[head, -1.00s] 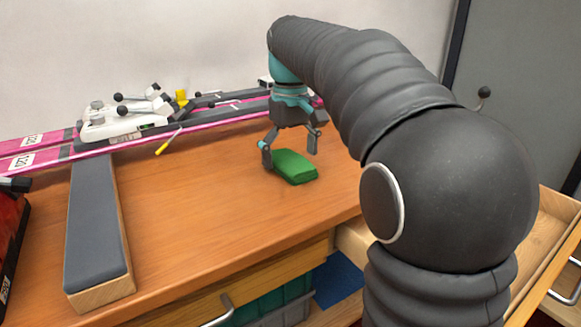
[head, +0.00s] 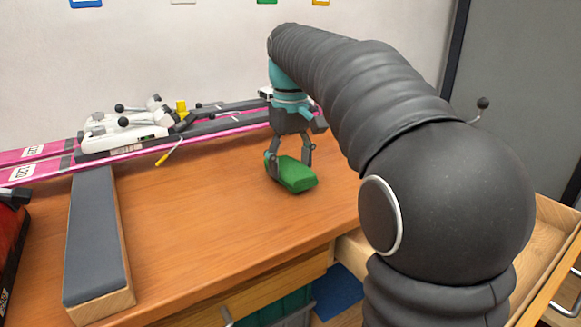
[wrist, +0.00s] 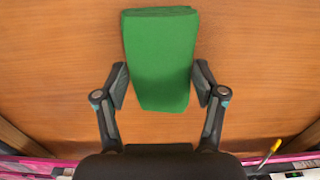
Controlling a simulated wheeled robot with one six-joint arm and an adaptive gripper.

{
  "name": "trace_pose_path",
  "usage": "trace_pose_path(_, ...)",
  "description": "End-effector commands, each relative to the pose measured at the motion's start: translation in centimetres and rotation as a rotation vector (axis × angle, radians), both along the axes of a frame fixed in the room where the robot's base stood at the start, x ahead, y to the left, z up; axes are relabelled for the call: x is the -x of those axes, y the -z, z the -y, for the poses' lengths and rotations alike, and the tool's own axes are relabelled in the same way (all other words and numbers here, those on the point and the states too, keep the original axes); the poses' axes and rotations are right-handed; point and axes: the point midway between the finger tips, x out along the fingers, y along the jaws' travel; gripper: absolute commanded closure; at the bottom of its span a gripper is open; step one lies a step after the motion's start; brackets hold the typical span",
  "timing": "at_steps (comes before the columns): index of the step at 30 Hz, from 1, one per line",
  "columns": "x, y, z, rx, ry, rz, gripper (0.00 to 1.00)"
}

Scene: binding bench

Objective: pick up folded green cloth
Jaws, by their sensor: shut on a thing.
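The folded green cloth (head: 297,175) is a small thick pad on the wooden bench top. It also shows in the wrist view (wrist: 161,55), lying lengthwise between the fingers. My gripper (head: 288,168) is shut on the cloth, with one finger at each long side near its lower end in the wrist view (wrist: 160,88). In the head view the cloth looks slightly tilted. I cannot tell whether it is clear of the bench top.
Pink skis with white bindings (head: 125,133) lie along the back of the bench. A yellow-handled screwdriver (head: 168,153) is beside them. A long grey-padded block (head: 95,240) lies at the left. An open drawer (head: 550,240) is at the right. The bench centre is clear.

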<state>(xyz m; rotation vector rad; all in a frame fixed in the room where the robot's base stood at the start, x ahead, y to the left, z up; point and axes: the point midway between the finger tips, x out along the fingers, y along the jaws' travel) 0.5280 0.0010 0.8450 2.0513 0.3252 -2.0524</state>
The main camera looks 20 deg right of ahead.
Motion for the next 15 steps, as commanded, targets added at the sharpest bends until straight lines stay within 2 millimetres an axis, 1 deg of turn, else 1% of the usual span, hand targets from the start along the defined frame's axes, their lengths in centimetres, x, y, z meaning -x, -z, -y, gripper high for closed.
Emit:
trace_pose_path(5, -0.1, -3.3, 0.0, 0.000, 0.000, 0.003, 0.64)
trace_pose_path(9, 1.6, -5.0, 2.9, 0.001, 0.006, 0.004, 0.64)
trace_pose_path(15, 3.8, -7.5, 6.5, 0.001, 0.005, 0.003, 0.64)
